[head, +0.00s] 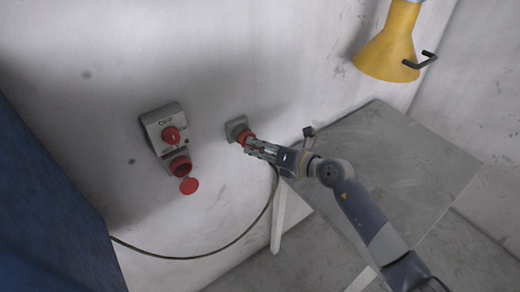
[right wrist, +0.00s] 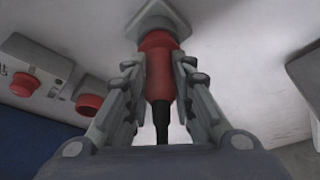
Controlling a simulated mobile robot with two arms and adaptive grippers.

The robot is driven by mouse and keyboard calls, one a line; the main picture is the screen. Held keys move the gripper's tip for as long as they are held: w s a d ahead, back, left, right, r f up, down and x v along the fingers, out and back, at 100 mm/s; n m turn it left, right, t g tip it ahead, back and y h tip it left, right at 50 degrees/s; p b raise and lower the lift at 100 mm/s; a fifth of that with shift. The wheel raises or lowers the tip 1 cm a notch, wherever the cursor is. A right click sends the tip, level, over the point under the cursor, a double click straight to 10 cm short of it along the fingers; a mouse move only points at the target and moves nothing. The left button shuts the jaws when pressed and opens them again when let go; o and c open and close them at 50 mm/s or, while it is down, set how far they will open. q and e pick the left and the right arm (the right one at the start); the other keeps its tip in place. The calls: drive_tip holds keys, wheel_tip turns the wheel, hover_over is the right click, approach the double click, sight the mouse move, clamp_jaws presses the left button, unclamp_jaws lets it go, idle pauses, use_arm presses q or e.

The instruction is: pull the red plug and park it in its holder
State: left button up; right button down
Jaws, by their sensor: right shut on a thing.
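The red plug (right wrist: 158,70) is between the two fingers of my right gripper (right wrist: 158,85), which is shut on it. Its black cable end points back towards my wrist. The plug's front end meets the grey holder (right wrist: 160,18) on the wall; I cannot tell how deep it sits. In the head view my right gripper (head: 262,149) reaches the plug (head: 246,138) at the holder (head: 235,126) from the lower right. The grey socket box (head: 154,120) on the wall to the left has a red knob (head: 171,135) and an empty-looking red socket (head: 180,166). My left gripper is out of view.
The socket's round red lid (head: 189,186) hangs open. A dark cable (head: 205,257) loops below the plug to the left. A grey table (head: 400,150) stands at the right, under a yellow funnel-like part (head: 388,48). A blue panel (head: 45,210) fills the lower left.

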drive_tip(key=shift+w+a, duration=0.5)
drive_tip(key=shift+w, duration=0.2)
drive_tip(key=c, duration=1.3)
unclamp_jaws()
drive_tip(key=shift+a, duration=0.1)
drive_tip(key=v, duration=1.2)
drive_tip(key=shift+r, duration=0.15)
